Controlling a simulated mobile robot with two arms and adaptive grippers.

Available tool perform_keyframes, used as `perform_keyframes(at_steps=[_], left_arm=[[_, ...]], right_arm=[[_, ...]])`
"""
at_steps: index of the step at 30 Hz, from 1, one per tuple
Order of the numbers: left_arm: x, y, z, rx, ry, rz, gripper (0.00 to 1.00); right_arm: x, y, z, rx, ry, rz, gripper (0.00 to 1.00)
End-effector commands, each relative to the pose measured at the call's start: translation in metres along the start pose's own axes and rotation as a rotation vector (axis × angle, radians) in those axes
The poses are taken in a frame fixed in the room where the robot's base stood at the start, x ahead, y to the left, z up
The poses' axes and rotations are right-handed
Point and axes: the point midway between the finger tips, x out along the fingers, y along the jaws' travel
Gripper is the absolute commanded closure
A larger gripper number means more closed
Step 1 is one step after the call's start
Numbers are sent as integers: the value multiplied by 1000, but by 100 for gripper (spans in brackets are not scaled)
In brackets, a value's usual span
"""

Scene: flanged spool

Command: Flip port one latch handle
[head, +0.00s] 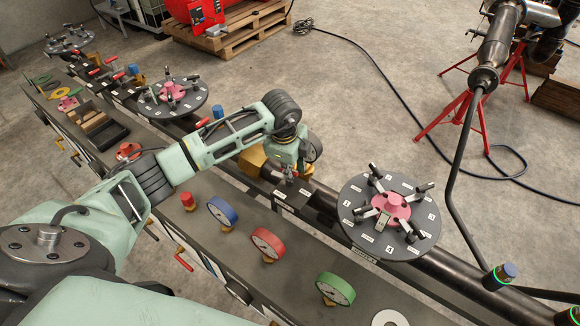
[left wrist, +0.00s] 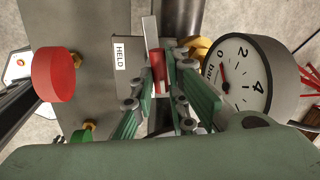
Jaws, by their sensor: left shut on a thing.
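My left gripper (head: 290,172) points down over the pipe side of the dark bench in the head view. In the left wrist view its two green fingers (left wrist: 162,78) are closed around a small red latch handle (left wrist: 158,58) with a flat grey metal strip beyond it. A white label reading "HELD" (left wrist: 120,53) is on the plate just left of the handle. In the head view the handle is hidden or too small to make out at the gripper. I cannot read a port number beside it. My right gripper is in neither view.
A white-faced gauge (left wrist: 240,75) stands close right of the fingers. Blue (head: 222,211), red (head: 267,244) and green (head: 335,289) gauges line the bench. A numbered round flange (head: 350,228) with clamp arms stands to the right.

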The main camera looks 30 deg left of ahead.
Motion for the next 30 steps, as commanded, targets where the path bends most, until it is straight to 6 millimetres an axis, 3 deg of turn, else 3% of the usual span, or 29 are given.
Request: perform_keyframes(at_steps=[9, 10, 15, 25, 30], left_arm=[[0, 0, 1, -6, -2, 0, 100], [0, 0, 1, -6, -2, 0, 84], [0, 0, 1, -4, -1, 0, 69], [-2, 0, 0, -2, 0, 0, 68], [-20, -1, 0, -2, 2, -3, 68]], right_arm=[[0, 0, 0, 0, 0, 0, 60], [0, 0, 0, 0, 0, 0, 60], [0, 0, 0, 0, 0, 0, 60], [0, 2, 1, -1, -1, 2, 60], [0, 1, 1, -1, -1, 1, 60]])
